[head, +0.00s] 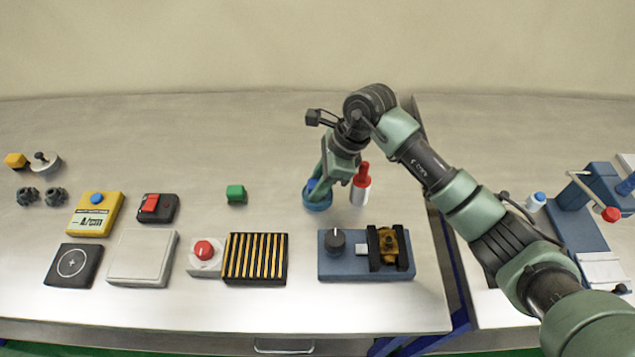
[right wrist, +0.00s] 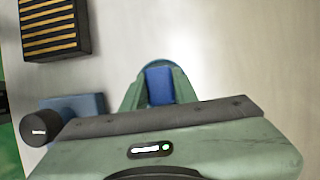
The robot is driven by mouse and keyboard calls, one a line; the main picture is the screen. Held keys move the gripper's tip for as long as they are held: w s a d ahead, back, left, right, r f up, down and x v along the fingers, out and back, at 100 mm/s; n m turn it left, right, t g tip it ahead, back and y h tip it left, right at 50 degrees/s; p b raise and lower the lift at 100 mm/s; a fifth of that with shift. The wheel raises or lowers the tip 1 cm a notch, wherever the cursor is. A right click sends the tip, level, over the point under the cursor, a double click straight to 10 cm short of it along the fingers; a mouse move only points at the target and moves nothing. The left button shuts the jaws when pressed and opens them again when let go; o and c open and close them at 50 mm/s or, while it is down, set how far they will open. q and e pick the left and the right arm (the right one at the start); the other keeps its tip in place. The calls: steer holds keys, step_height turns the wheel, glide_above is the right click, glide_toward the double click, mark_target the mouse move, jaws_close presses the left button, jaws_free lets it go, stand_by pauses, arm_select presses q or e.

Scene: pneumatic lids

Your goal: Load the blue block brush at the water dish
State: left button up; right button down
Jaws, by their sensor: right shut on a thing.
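My right gripper (head: 322,186) is shut on the blue block brush (head: 311,184), with its fingers pointing down. The brush also shows as a blue face (right wrist: 160,86) between the green fingers in the right wrist view. In the head view, the brush and fingertips are at the round blue water dish (head: 317,206), over or in it. The fingers hide part of the brush and dish, so I cannot tell whether the brush touches the dish bottom. My left gripper is in neither view.
A white bottle with a red top (head: 361,185) stands close on the right of the dish. A blue knob fixture (head: 343,264) and a striped black block (head: 255,259) are nearer the front edge. The table behind the dish is clear.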

steer(key=shift+r+p, duration=1.15)
steer(key=shift+r, duration=2.35)
